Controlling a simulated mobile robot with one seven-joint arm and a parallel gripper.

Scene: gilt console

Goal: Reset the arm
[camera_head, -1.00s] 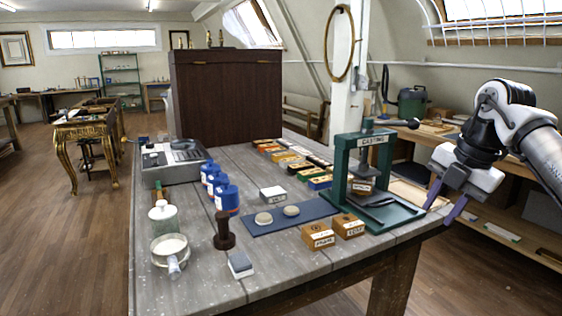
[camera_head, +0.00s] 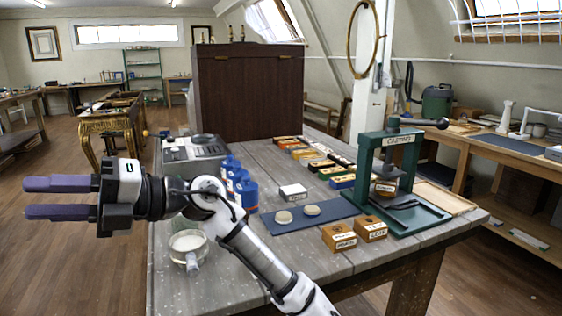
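My gripper (camera_head: 58,198) is at the left of the view, pointing left, with its two purple fingers apart and nothing between them. It is off the table's left side, in front of the wooden floor. My arm crosses in front of the table's near left part. It hides some of what stands there, with only a glass bowl (camera_head: 187,241) showing clearly below it.
A gilt console (camera_head: 108,125) stands beyond the gripper. Open floor (camera_head: 60,270) lies below the gripper.

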